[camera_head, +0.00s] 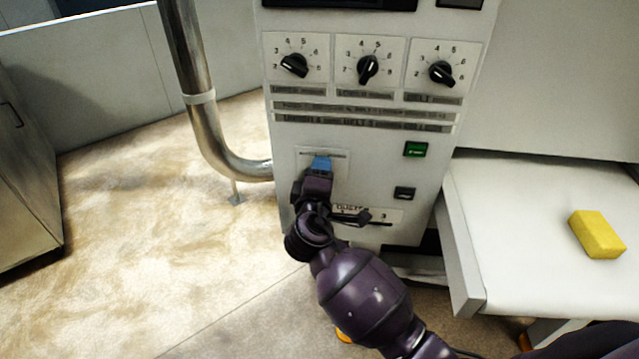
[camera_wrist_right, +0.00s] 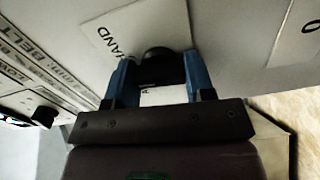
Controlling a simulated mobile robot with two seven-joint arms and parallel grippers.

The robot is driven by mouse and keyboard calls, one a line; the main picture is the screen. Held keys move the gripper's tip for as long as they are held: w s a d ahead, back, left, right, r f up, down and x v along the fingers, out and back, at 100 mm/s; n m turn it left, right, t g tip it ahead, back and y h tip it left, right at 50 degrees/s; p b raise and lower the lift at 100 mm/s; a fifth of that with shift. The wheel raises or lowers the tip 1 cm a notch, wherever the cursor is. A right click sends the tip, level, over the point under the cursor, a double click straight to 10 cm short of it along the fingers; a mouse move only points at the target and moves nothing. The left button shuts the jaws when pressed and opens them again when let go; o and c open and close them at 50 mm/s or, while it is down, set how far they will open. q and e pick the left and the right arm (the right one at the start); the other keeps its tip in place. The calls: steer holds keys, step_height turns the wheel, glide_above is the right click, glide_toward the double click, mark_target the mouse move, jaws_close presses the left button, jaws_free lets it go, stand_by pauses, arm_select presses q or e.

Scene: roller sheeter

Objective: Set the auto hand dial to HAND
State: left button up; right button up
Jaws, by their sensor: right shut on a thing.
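The auto hand dial is a black knob (camera_wrist_right: 160,66) on a white label plate (camera_wrist_right: 108,32) where the word HAND shows in the right wrist view. My right gripper (camera_wrist_right: 158,80) has its blue fingers on either side of the knob and is shut on it. In the head view my right gripper (camera_head: 321,166) covers the dial, and only the upper part of its plate (camera_head: 322,152) shows. Which way the dial points cannot be told. My left gripper is not in view.
A metal pipe (camera_head: 190,60) stands at left. A yellow sponge (camera_head: 597,234) lies on the white belt (camera_head: 510,200) at right.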

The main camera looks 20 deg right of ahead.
steer(key=m+b, duration=0.2)
steer(key=m, duration=0.1)
steer(key=shift+f, duration=0.25)
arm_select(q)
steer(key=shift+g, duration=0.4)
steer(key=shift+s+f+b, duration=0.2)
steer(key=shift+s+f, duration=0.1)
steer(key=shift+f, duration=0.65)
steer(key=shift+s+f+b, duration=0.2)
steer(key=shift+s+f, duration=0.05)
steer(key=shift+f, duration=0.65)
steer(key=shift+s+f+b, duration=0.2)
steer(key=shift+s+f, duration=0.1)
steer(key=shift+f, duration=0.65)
arm_select(e)
steer(key=shift+r+m, duration=0.15)
steer(key=shift+m, duration=0.65)
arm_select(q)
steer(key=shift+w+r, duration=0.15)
arm_select(e)
steer(key=shift+r, duration=0.1)
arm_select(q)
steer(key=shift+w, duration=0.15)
arm_select(e)
steer(key=o, duration=0.9)
